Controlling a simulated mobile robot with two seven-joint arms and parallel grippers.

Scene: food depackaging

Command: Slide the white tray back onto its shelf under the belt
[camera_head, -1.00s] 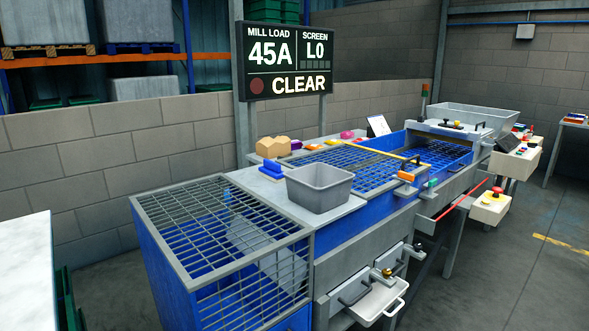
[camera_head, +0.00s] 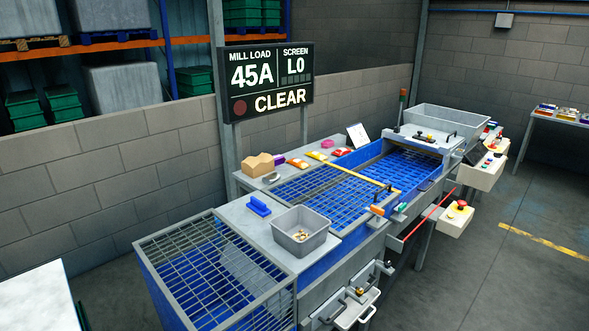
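The white tray (camera_head: 348,319) sticks out from under the front side of the blue machine, at the bottom of the view. The tray's back part is hidden under the machine, and the shelf itself cannot be made out. Drawer-like grey fronts with dark handles sit beside and above the tray. A small brass and black fitting (camera_head: 359,291) shows just over it. Neither of my grippers is in view.
A red rod (camera_head: 428,214) and a box with a red button (camera_head: 457,220) jut out at the front. The floor (camera_head: 480,285) on the right is clear.

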